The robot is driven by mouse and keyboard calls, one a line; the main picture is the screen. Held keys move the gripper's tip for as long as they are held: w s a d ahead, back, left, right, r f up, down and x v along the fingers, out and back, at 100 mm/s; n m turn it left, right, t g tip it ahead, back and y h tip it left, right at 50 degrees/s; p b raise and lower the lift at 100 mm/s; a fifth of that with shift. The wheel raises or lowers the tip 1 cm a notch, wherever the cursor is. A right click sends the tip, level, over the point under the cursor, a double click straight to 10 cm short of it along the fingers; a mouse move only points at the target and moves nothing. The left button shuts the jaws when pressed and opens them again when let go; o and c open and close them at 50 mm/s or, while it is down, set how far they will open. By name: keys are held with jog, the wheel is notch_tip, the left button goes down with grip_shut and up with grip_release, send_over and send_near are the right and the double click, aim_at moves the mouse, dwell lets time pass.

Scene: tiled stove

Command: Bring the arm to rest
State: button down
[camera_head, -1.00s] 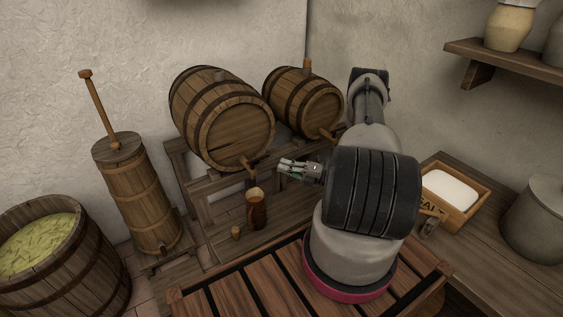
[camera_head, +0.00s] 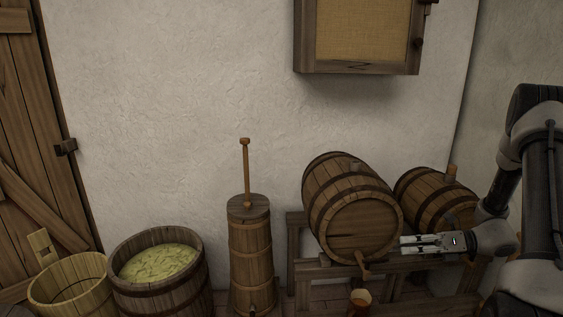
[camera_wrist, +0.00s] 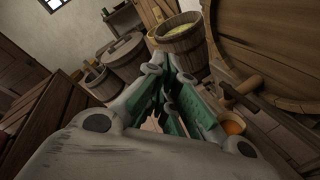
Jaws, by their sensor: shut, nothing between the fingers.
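My gripper (camera_head: 421,241) is shut and empty. In the head view it points left, in front of the lower face of the larger barrel (camera_head: 362,234) on the wooden rack. My arm comes in from the right edge of that view. In the wrist view the gripper's green-lined fingers (camera_wrist: 176,92) stand in the middle, with the large barrel (camera_wrist: 270,50) close on the right. Part of the rack and the smaller barrel is hidden behind my arm.
A mug (camera_head: 359,302) stands below the larger barrel's tap (camera_head: 363,265); its orange-brown contents (camera_wrist: 232,128) show near the fingers in the wrist view. A second barrel (camera_head: 432,199), a churn (camera_head: 250,255), a tub of shredded cabbage (camera_head: 160,290) and a bucket (camera_head: 70,290) stand around. A cabinet (camera_head: 360,70) hangs above.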

jog(key=s+a+r+n+g+h, duration=0.2)
jog(key=s+a+r+n+h, duration=0.15)
jog(key=s+r+n, duration=0.35)
jog(key=s+a+r+n+g+h, duration=0.25)
jog(key=s+r+n+h, duration=0.3)
jog(key=r+n, duration=0.35)
jog(key=s+d+r+n+t+h, duration=0.5)
jog(key=s+r+n, duration=0.3)
jog(key=n, duration=0.5)
jog(key=shift+s+r+h, duration=0.4)
jog(key=shift+s+h, duration=0.2)
jog(key=shift+s, duration=0.65)
